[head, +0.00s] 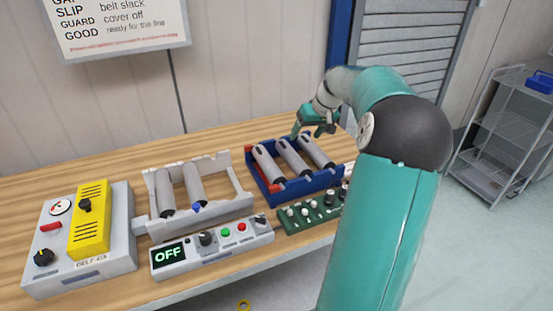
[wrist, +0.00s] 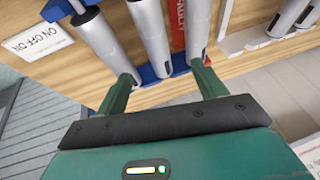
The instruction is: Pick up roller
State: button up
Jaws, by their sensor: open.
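Three grey rollers lie side by side in a blue rack (head: 256,176): a left one (head: 268,164), a middle one (head: 291,157) and a right one (head: 316,151). My gripper (head: 318,132) is above the far right part of this rack, open and empty. In the wrist view the fingers of my gripper (wrist: 163,74) stand apart, with the end of one roller (wrist: 150,35) showing between them. Another roller (wrist: 100,42) reaches to the left finger, and a third (wrist: 198,22) to the right one. Whether the fingers touch them I cannot tell.
A pale grey rack (head: 243,201) left of the blue one holds two more rollers. A control box reading OFF (head: 212,247), a green board with knobs (head: 311,211) and a grey-yellow box (head: 82,240) stand along the front. The wooden bench (head: 120,165) is clear behind them.

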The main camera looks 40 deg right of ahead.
aim_at(294, 153)
jog(key=x, duration=1.3)
jog(key=shift+d+f, duration=0.35)
jog(key=shift+d, duration=0.05)
jog(key=c, duration=1.3)
jog(key=shift+r, duration=0.1)
jog(key=shift+c, duration=0.2)
jog(key=shift+r, duration=0.15)
jog(key=shift+r, duration=0.6)
jog(key=v, duration=0.2)
jog(key=a+v, duration=0.1)
jog(key=v, duration=0.2)
jog(key=s+v, duration=0.1)
jog(key=v, duration=0.2)
jog(key=shift+a+f, duration=0.1)
jog(key=shift+a, duration=0.2)
jog(key=s+a+r, duration=0.3)
jog(key=s+r, duration=0.1)
jog(key=s, duration=0.5)
jog(key=shift+r, duration=0.2)
